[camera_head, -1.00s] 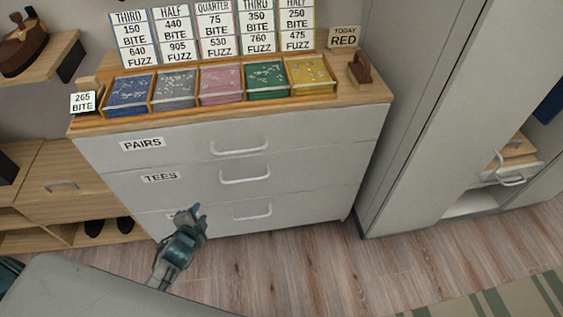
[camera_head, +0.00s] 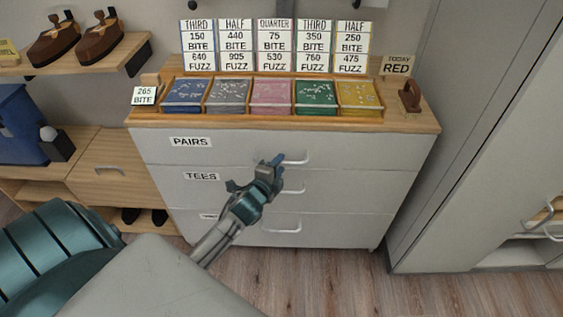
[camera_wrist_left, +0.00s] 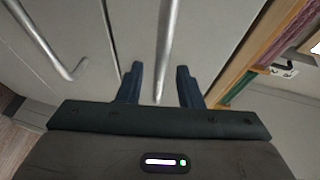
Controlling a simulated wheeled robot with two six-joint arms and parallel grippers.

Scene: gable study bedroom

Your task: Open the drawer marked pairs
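The drawer marked pairs (camera_head: 240,148) is the top one of the white chest and is shut. Its label (camera_head: 191,142) reads PAIRS. My left gripper (camera_head: 278,160) is at the left end of its handle (camera_head: 298,160) and covers part of it. In the left wrist view my left gripper (camera_wrist_left: 159,84) is open. The handle bar (camera_wrist_left: 167,45) runs between its two dark fingers, with a gap on each side; I cannot tell how deep it sits. My right gripper is not in view.
The tees drawer (camera_head: 345,185) and a third drawer lie below, both shut. Its handle (camera_wrist_left: 45,42) shows left in the wrist view. A tray (camera_head: 270,112) of coloured compartments stands on top. A tall cabinet (camera_head: 470,130) stands to the right.

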